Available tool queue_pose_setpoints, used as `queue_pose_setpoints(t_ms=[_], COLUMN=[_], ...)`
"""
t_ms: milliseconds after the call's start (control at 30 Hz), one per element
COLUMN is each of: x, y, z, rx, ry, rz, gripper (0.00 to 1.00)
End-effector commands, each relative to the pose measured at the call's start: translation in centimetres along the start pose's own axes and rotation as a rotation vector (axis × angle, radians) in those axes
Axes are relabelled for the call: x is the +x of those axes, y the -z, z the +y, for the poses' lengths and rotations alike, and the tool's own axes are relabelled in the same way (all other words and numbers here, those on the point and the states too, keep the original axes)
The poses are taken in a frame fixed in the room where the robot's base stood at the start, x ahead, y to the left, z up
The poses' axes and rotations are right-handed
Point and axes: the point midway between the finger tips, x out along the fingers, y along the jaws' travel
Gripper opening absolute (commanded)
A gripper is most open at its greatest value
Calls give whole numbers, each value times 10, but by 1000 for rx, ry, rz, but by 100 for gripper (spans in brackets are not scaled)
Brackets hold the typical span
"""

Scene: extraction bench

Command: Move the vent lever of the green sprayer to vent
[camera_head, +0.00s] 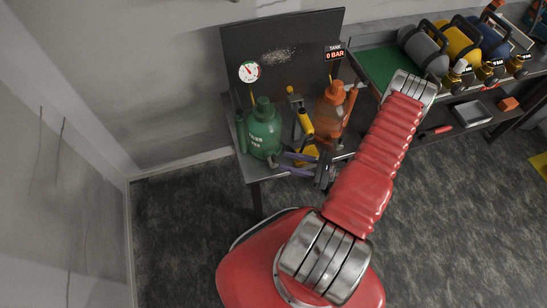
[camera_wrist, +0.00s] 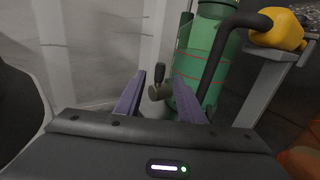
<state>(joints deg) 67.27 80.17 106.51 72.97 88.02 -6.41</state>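The green sprayer (camera_head: 264,136) stands upright at the left of the small bench; its green body also fills the upper right of the wrist view (camera_wrist: 206,55). A small dark lever (camera_wrist: 160,73) with a brownish round base (camera_wrist: 157,92) sticks up at the left side of the green body, apparently the vent lever. My gripper (camera_head: 281,163) is at the bench's front edge, just in front of the sprayer. In the wrist view its two purple fingers (camera_wrist: 160,80) are apart, with the lever showing between them and nothing clearly gripped. Contact cannot be told.
An orange sprayer (camera_head: 331,114) and a yellow-handled pump (camera_head: 304,121) stand right of the green one. A dial gauge (camera_head: 249,71) and a tank display (camera_head: 335,52) reading 0 BAR are on the back panel. Another bench (camera_head: 380,66) with cylinders is at right.

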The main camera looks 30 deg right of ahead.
Motion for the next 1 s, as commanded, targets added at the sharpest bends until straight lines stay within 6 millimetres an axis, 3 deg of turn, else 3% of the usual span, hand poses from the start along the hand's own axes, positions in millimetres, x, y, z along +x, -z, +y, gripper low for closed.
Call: queue_pose_setpoints(t_ms=[500,900,1000], x=[57,63,63], y=[0,0,0], z=[1,0,0], rx=[1,1,1], ry=[-2,0,0], rz=[-1,0,0], gripper=[36,36,30])
